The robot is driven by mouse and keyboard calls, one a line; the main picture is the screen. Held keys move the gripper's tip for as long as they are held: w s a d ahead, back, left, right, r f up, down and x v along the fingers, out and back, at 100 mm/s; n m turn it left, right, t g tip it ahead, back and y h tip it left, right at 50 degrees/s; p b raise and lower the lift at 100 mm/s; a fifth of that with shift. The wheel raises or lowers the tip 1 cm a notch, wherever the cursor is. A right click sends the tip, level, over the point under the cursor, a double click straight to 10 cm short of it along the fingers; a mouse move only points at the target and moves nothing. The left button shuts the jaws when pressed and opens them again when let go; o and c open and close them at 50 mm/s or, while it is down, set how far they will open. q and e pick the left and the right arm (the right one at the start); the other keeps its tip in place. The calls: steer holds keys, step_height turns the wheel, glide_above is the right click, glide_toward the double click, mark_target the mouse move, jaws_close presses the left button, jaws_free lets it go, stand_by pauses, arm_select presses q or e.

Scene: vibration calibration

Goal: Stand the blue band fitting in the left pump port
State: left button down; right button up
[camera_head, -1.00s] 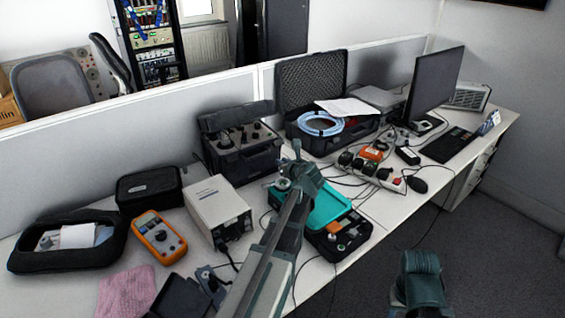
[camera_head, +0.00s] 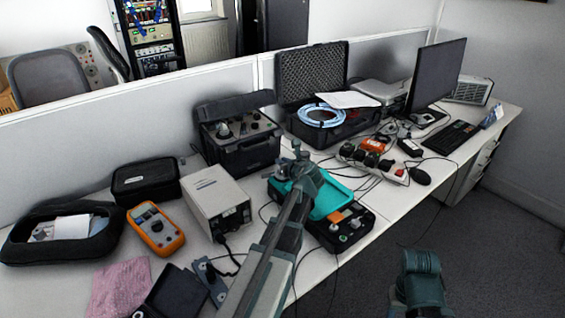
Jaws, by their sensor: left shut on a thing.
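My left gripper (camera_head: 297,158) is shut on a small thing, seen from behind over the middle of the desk. The gripper hides most of the held thing, and I cannot make out a blue band on it. Below and beside the gripper is a teal tray or lid (camera_head: 325,196). It lies by a black case (camera_head: 352,234) with an orange part and small knobs or fittings. My left arm covers part of both. I cannot tell which unit is the pump or make out its left port. My right arm shows at the lower right; its gripper is not in view.
A white box unit (camera_head: 215,200), an orange multimeter (camera_head: 156,230) and a black control box (camera_head: 240,140) stand left of the arm. An open case (camera_head: 312,85) with a blue coil (camera_head: 320,116) and a power strip (camera_head: 375,162) with cables lie behind and right.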

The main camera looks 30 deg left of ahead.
arm_select(q)
steer(key=shift+f, duration=0.25)
stand_by(0.3)
steer(key=c, duration=0.8)
jaws_free()
steer(key=p+v, duration=0.5)
steer(key=v, duration=0.9)
steer(key=shift+a, duration=0.1)
